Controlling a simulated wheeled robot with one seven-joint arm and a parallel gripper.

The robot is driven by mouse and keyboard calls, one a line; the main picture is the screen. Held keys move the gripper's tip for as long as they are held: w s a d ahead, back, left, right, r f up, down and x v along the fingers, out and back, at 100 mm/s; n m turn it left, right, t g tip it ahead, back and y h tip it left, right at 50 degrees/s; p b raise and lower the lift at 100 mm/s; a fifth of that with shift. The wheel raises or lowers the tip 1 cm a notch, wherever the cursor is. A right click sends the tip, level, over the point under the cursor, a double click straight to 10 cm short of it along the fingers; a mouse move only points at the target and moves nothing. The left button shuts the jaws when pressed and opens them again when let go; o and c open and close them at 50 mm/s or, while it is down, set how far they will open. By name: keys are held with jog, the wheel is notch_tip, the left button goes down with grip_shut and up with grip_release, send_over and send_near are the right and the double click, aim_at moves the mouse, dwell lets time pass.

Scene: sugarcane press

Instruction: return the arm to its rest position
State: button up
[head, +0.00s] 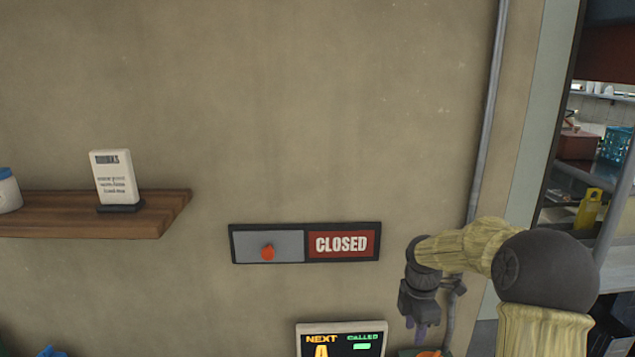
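My arm comes in from the lower right of the head view, with yellowish, wood-like links and a dark round joint. It bends left and then down, and my gripper (416,327) hangs at its end, pointing down in front of the wall. The gripper is dark and small, and I cannot tell whether its fingers are apart or together. No held object shows at the gripper. It is right of and below the sliding sign (270,228), which reads CLOSED on its red right half and has an orange knob on its grey left part.
A lit display (341,340) stands on the wall's lower part, left of my gripper. A wooden shelf (165,212) at left holds a white notice card (114,177) and a jar (9,192). A grey pipe (487,110) runs down behind my arm, beside a doorway. The upper wall is clear.

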jog(key=s+a+m+t, duration=0.1)
jog(key=s+a+m, duration=0.2)
jog(key=s+m, duration=0.7)
jog(key=s+a+m+t, duration=0.1)
jog(key=s+a+m, duration=0.3)
jog(key=s+m, duration=0.6)
jog(key=shift+s+a+f, duration=0.15)
jog(key=shift+s+f, duration=0.2)
jog(key=shift+s, duration=0.3)
dwell(0.9)
